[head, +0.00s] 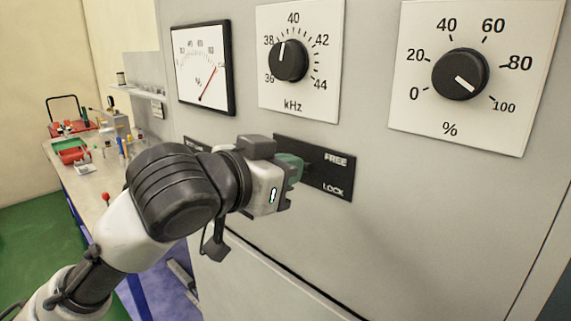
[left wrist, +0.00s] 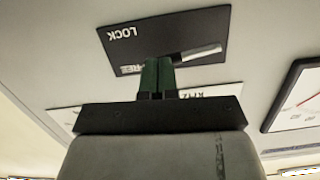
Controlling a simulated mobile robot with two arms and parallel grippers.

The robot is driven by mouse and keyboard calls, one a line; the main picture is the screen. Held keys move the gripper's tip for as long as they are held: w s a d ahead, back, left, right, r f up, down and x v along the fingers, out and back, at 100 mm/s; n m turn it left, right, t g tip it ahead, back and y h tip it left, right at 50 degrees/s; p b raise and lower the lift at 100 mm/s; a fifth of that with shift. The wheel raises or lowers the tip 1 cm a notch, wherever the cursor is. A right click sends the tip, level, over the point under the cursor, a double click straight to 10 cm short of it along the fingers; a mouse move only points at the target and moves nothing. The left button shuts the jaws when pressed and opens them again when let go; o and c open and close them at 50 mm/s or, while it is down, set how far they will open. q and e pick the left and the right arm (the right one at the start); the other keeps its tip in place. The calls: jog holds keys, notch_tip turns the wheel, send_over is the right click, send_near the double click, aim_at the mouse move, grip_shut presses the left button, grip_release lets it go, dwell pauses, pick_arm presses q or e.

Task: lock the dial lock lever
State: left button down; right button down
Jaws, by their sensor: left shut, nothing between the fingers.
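The black lock plate (head: 335,178) on the grey cabinet front carries the words FREE above and LOCK below. My left gripper (head: 291,167) is in front of its left part and hides the lever in the head view. In the left wrist view the plate (left wrist: 135,50) appears upside down. There the pale lever (left wrist: 203,51) lies nearly level, on the FREE side, its free end pointing right. My left gripper (left wrist: 158,66) is shut and empty, its green fingertips close to the lever's inner end. I cannot tell whether they touch it. My right gripper is not in view.
Above the plate are a kHz dial (head: 289,61), a % dial (head: 460,75) and a needle meter (head: 203,68). A workbench (head: 92,185) with a red tray and small tools stands at the left. The cabinet face right of the plate is clear.

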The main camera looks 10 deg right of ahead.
pick_arm(q)
jog(key=shift+f+m+t+b, duration=0.15)
jog(key=shift+f+m+t, duration=0.1)
jog(key=shift+f+m, duration=0.55)
jog(key=shift+f+m+t+b, duration=0.2)
jog(key=shift+f+m, duration=0.25)
jog(key=shift+m, duration=0.55)
dwell(4.2)
